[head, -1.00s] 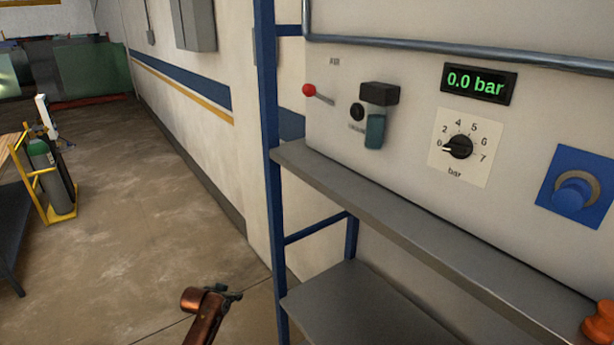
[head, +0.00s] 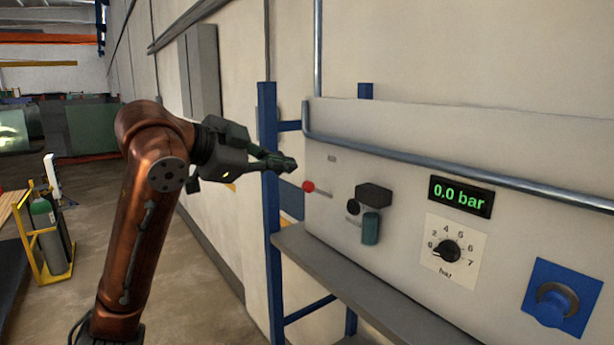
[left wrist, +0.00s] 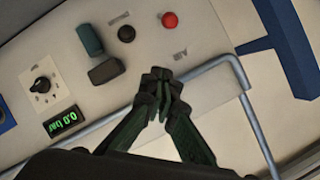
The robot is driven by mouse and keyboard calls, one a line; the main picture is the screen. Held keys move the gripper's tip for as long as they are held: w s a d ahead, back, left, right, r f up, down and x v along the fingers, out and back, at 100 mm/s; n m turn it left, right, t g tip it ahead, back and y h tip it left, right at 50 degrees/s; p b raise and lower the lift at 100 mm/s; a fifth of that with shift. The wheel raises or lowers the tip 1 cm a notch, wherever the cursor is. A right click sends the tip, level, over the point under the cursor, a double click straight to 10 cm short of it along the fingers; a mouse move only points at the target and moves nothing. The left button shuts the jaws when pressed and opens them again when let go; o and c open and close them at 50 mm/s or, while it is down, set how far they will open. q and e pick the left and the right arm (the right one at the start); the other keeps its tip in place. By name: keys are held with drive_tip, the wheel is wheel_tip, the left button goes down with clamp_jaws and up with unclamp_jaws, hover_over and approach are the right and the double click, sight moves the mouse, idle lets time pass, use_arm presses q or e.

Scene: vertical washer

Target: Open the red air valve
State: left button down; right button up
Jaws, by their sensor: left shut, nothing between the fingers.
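My left gripper (head: 290,163) is shut and empty, a little above and left of the red knob in the head view. In the left wrist view the fingertips (left wrist: 160,85) are closed together, and a gap of panel shows between them and the knob. My right gripper is in neither view.
A blue post (head: 270,200) stands left of the shelf (head: 350,285).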

sight(319, 191)
use_arm(q)
drive_tip(key=shift+s+r, duration=0.1)
drive_tip(key=shift+r, duration=0.2)
drive_tip(key=shift+d, duration=0.1)
drive_tip(key=w+d+f+p, duration=0.4)
drive_tip(key=w+f+p, duration=0.2)
drive_tip(key=w, duration=0.2)
drive_tip(key=shift+w+d+f, duration=0.2)
drive_tip(key=shift+w+d, duration=0.05)
drive_tip(key=shift+w, duration=0.05)
drive_tip(key=shift+a, duration=0.1)
